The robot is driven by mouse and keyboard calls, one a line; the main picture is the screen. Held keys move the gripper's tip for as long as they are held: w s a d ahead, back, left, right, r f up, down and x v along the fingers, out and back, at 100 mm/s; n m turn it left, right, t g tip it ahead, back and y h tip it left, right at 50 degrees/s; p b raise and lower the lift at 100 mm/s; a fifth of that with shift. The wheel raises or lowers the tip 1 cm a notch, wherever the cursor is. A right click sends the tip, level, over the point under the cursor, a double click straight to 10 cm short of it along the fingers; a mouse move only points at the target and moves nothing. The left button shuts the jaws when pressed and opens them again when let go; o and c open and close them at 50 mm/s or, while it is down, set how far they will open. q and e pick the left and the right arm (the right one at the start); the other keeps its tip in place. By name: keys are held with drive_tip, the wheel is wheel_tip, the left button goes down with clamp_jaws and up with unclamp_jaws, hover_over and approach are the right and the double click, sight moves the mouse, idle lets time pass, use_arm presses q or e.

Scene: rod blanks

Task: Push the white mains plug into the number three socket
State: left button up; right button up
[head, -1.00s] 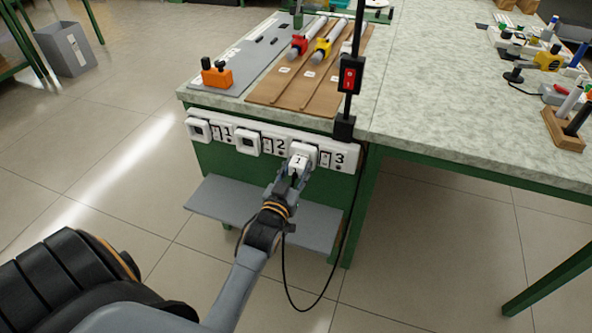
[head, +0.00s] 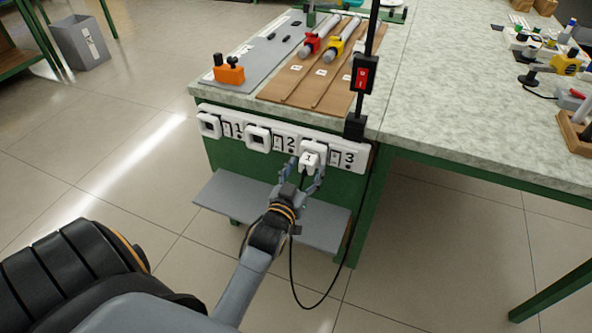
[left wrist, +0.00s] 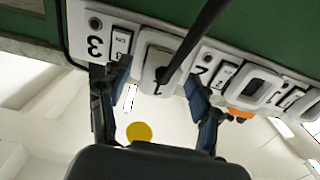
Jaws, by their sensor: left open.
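The white mains plug (head: 309,160) sits at the number three socket, at the right end of the white socket strip (head: 364,157). It covers that socket's face, and its black cable hangs down from it. How deep its pins are cannot be told. My left gripper (head: 305,172) is open just in front of and below the plug, with a finger to each side. In the left wrist view the plug (left wrist: 157,68) stands against the strip between my spread fingers, apart from them. The dark cable crosses in front of it. My right gripper is not in view.
Sockets one (head: 208,125) and two (head: 258,138) are empty. A grey shelf (head: 230,200) lies below the strip. A black post with a red switch (head: 363,78) rises at the bench corner. The cable hangs in a loop below my left arm.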

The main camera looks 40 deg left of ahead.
use_arm(q)
drive_tip(key=v, duration=1)
drive_tip(key=shift+d, duration=0.1)
